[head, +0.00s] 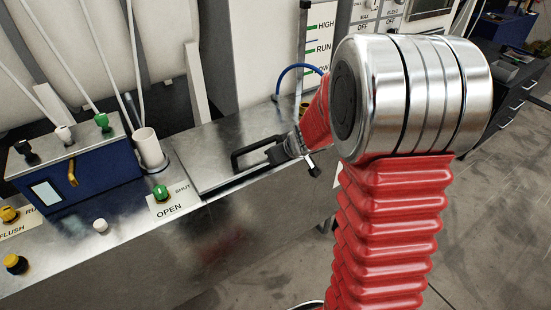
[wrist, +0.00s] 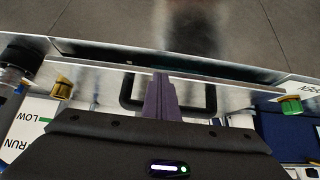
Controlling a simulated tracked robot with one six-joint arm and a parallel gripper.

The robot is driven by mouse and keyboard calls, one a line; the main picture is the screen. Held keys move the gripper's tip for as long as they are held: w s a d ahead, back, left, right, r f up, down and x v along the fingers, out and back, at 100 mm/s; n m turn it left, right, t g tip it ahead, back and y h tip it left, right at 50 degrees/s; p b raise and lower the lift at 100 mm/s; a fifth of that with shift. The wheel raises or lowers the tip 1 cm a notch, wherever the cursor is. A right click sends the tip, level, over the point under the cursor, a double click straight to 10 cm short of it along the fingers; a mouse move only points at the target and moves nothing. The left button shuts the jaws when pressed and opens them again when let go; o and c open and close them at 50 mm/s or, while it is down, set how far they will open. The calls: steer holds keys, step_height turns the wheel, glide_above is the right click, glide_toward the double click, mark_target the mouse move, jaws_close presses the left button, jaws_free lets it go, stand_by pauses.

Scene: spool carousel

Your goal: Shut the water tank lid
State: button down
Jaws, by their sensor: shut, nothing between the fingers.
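The water tank lid (head: 205,150) is a flat metal plate on the steel counter. It lies flat or nearly flat, with a dark strip along its front edge; I cannot tell whether it is fully seated. A black bar handle (head: 238,157) stands on it, and the handle also shows in the wrist view (wrist: 211,97). My gripper (head: 272,154) is low over the lid at the handle's right part. In the wrist view my gripper's fingers (wrist: 161,82) are together and empty, overlapping the handle's span. I cannot tell whether they touch the handle or lid.
A green knob (head: 160,192) with an OPEN/SHUT label is in front of the lid's left end. A white cup (head: 149,147) and a blue box (head: 75,180) stand to the left. A blue hose (head: 297,68) is behind. The floor (head: 480,220) in front is clear.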

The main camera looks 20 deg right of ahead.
steer(key=shift+w+r, duration=0.1)
steer(key=shift+r, duration=1.7)
steer(key=s+d+f, duration=0.1)
steer(key=s+f, duration=0.2)
steer(key=s, duration=0.6)
steer(key=shift+s+d, duration=0.25)
steer(key=shift+d, duration=0.15)
steer(key=s+a+r+g+y, duration=0.1)
steer(key=s+a+r, duration=0.35)
steer(key=a, duration=0.25)
steer(key=s+a+r+y, duration=0.1)
steer(key=s+a+r, duration=0.2)
steer(key=a+r, duration=0.3)
steer(key=s+r+m+g+h, duration=0.1)
steer(key=s+r, duration=0.4)
steer(key=s, duration=0.7)
steer(key=shift+s+r+m+h, duration=0.2)
steer(key=shift+m+h, duration=0.3)
steer(key=shift+h, duration=0.7)
